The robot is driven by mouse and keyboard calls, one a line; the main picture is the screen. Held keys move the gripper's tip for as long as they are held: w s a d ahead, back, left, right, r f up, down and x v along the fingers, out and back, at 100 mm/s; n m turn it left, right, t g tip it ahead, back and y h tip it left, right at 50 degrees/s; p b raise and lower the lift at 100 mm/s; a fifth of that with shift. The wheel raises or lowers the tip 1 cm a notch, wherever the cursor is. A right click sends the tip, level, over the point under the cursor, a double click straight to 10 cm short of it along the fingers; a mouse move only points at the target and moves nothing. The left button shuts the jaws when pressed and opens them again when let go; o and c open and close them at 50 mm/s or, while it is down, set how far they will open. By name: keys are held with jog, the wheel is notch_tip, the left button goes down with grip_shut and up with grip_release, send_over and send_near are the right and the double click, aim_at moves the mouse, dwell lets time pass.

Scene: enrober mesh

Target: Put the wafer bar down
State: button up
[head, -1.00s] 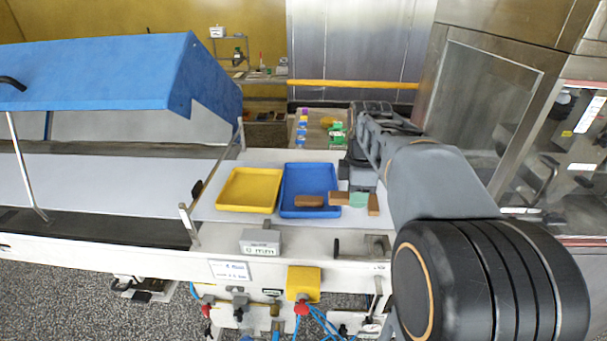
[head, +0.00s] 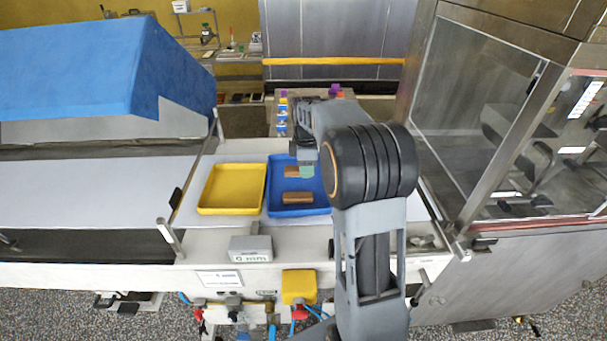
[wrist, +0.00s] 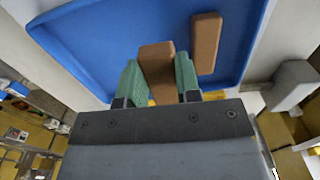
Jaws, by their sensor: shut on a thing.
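My gripper (head: 307,172) is over the blue tray (head: 278,187) in the head view, its green fingers shut on a brown wafer bar (head: 291,172). In the wrist view the held bar (wrist: 157,68) sits between the two green fingers, its far end sticking out past them over the blue tray floor (wrist: 95,40). I cannot tell whether its underside touches the tray. A second brown bar (head: 297,198) lies in the tray nearer the front; it shows in the wrist view (wrist: 206,43) beside the held bar, with a narrow gap between them. My arm hides the tray's right edge.
An empty yellow tray (head: 231,188) stands just left of the blue tray on the white surface. A grey block (head: 251,249) sits at the front edge. A blue hood (head: 100,75) covers the belt at left. A glass-sided cabinet (head: 490,110) stands at right.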

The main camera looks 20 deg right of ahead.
aim_at(303, 184)
jog(key=shift+w+a+f, duration=0.1)
jog(key=shift+w+f, duration=0.8)
jog(key=shift+f, duration=1.65)
jog(key=shift+f, duration=0.15)
jog(key=o, duration=0.7)
